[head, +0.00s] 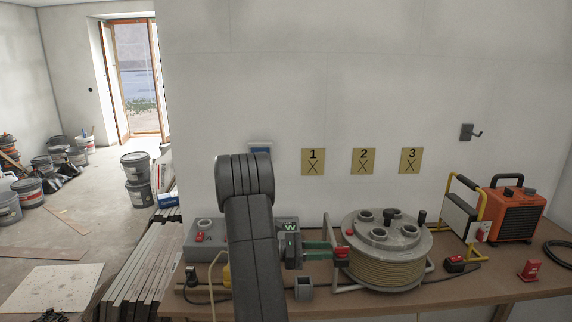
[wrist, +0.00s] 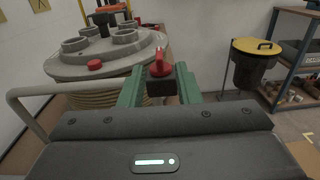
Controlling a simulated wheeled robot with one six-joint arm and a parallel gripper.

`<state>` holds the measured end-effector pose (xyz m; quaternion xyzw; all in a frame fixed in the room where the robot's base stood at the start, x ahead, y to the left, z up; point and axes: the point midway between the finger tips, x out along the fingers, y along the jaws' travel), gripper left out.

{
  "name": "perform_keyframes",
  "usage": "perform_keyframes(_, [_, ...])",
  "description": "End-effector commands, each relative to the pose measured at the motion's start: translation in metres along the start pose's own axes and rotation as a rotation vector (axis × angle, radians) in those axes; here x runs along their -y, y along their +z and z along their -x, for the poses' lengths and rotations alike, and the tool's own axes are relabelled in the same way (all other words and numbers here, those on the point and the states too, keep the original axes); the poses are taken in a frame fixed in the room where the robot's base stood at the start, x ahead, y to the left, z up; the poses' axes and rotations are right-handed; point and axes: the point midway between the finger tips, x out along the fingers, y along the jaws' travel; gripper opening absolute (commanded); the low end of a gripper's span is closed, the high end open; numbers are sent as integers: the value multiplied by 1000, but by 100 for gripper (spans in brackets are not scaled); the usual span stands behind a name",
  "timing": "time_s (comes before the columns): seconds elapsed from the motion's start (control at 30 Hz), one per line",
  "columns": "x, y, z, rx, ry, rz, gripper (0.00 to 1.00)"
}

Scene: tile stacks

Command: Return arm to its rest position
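My gripper (head: 335,252) is held level above the bench, in front of the cable drum (head: 388,272). Its green fingers show on both sides of a small red-and-black piece (head: 342,257), which appears gripped between them. In the wrist view my gripper (wrist: 160,84) closes on the sides of this piece's black body, with its red part (wrist: 160,62) pointing away. My dark arm crosses the head view and hides part of the bench and the grey box behind it.
The workbench (head: 440,292) also carries an orange heater (head: 515,215), a yellow-framed lamp (head: 460,215) and small red pieces. A black bin (wrist: 252,65) and shelving (wrist: 300,60) stand beyond.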

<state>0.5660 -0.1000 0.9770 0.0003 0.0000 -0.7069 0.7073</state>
Motion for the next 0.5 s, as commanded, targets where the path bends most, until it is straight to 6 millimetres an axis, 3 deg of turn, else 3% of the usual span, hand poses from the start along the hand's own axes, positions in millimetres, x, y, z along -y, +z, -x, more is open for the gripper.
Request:
perform_keyframes(0.1, [1, 2, -25, 1, -4, 2, 30])
perform_keyframes(0.3, [1, 1, -57, 0, -2, 1, 30])
perform_keyframes(0.5, [0, 0, -58, 2, 58, 1, 30])
